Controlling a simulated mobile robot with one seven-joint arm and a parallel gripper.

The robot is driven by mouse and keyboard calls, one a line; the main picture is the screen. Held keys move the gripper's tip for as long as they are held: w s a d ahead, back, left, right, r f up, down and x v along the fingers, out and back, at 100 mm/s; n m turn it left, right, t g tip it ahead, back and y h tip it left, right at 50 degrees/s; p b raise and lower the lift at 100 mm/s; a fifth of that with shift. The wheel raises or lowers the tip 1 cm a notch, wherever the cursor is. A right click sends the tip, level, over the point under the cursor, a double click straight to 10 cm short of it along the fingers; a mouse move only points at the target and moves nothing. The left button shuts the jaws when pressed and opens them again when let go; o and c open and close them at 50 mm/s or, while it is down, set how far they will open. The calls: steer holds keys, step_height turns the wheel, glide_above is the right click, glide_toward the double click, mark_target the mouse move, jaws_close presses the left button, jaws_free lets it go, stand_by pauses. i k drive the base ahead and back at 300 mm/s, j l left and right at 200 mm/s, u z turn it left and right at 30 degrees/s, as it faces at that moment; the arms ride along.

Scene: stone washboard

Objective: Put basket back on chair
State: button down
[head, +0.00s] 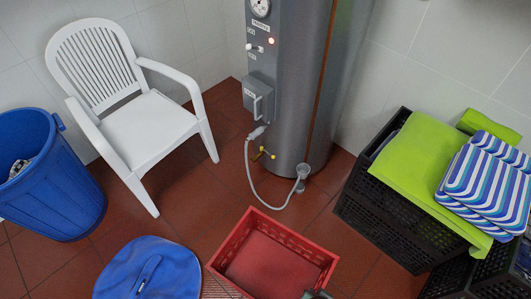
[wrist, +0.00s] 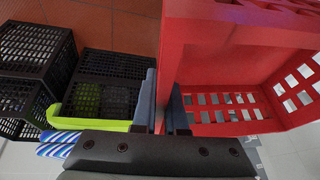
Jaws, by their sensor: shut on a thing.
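The red basket (head: 270,258), an open plastic crate with slotted walls, is at the bottom middle of the head view, empty inside. My gripper (head: 316,294) is at its lower right edge, mostly cut off by the frame. In the wrist view the gripper (wrist: 165,98) has its two fingers on either side of the wall of the basket (wrist: 225,75), shut on it. I cannot tell whether the basket touches the floor. The white plastic chair (head: 148,128) stands upright at the upper left, its seat bare, facing the lower right.
A blue bin (head: 55,190) stands left of the chair, and a blue lid (head: 150,270) lies left of the basket. A grey boiler (head: 285,90) with a hose stands behind. Black crates (head: 385,225) with green and striped cushions (head: 485,190) are at right. Red tiled floor (head: 190,205) is clear before the chair.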

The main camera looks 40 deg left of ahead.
mark_target(148, 128)
steer(key=i+j+u, duration=0.15)
steer(key=i+u, duration=0.65)
steer(key=u, duration=0.15)
steer(key=i+l+u, duration=0.15)
steer(key=i+u, duration=0.3)
steer(key=i+j+u, duration=0.2)
steer(key=i+u, duration=0.25)
steer(key=i, duration=0.2)
steer(key=i+u, duration=0.45)
steer(key=i, duration=0.2)
steer(key=i+j+z, duration=0.1)
steer(key=i, duration=0.5)
